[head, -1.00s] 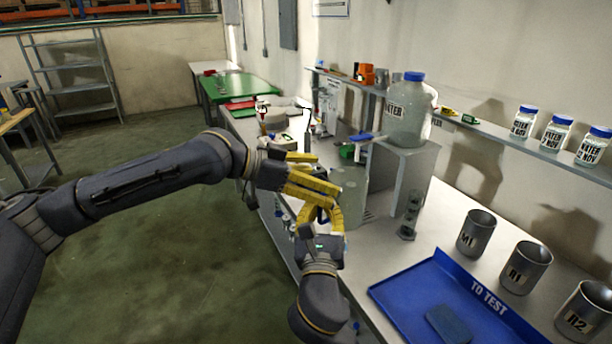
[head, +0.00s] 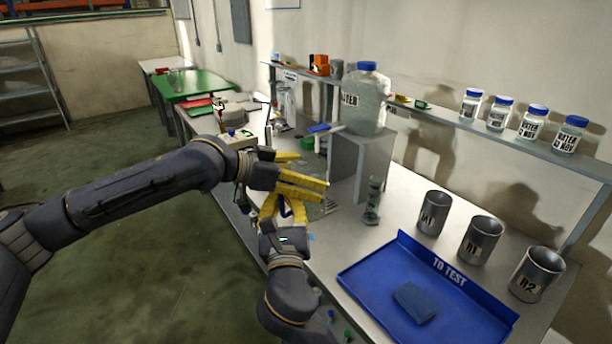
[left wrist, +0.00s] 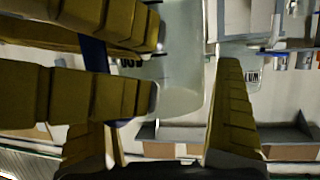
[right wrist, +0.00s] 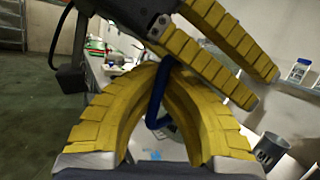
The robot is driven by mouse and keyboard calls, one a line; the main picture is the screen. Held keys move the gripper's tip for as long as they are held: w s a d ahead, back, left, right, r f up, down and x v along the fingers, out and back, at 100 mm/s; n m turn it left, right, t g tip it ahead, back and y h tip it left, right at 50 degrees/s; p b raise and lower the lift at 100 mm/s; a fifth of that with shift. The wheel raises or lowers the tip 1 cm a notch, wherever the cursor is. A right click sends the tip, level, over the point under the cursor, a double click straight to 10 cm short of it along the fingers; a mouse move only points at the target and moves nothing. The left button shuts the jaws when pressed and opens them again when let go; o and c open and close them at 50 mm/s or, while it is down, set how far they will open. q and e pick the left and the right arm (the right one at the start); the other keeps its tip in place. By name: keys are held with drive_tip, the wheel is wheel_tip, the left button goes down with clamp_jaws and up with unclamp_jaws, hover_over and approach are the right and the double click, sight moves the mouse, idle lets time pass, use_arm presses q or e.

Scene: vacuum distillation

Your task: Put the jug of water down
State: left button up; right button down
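A clear jug shows in the left wrist view (left wrist: 183,62), with a blue handle (left wrist: 95,62) and some dark lettering at its side. In the head view it is mostly hidden behind my yellow fingers. My right gripper (head: 284,203) has its fingers closed around the blue handle, which also shows in the right wrist view (right wrist: 154,105). My left gripper (head: 315,172) has its fingers spread beside the jug, above the right gripper. Contact between left fingers and jug cannot be told. The jug's base is hidden in the head view.
A large blue-capped bottle labelled water (head: 366,100) stands on a grey stand (head: 377,165). Several jars line the wall shelf (head: 445,118). Bare bench lies left of the cups.

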use_arm(q)
drive_tip(key=c, duration=1.3)
drive_tip(key=shift+c, duration=0.4)
use_arm(e)
drive_tip(key=c, duration=1.8)
unclamp_jaws()
use_arm(q)
drive_tip(key=shift+a, duration=0.1)
drive_tip(key=shift+c, duration=0.8)
use_arm(e)
drive_tip(key=shift+o, duration=0.4)
drive_tip(key=shift+d, duration=0.15)
use_arm(q)
drive_tip(key=shift+f, duration=0.1)
use_arm(e)
drive_tip(key=shift+d, duration=0.1)
drive_tip(key=s+d+f, duration=0.7)
drive_tip(key=d+f, duration=0.1)
drive_tip(key=d, duration=0.2)
drive_tip(key=s+d+f, duration=0.6)
drive_tip(key=d+f, duration=0.2)
drive_tip(key=d, duration=0.1)
drive_tip(key=shift+s+d+f, duration=0.15)
drive_tip(key=shift+s+d, duration=0.2)
drive_tip(key=shift+s, duration=0.05)
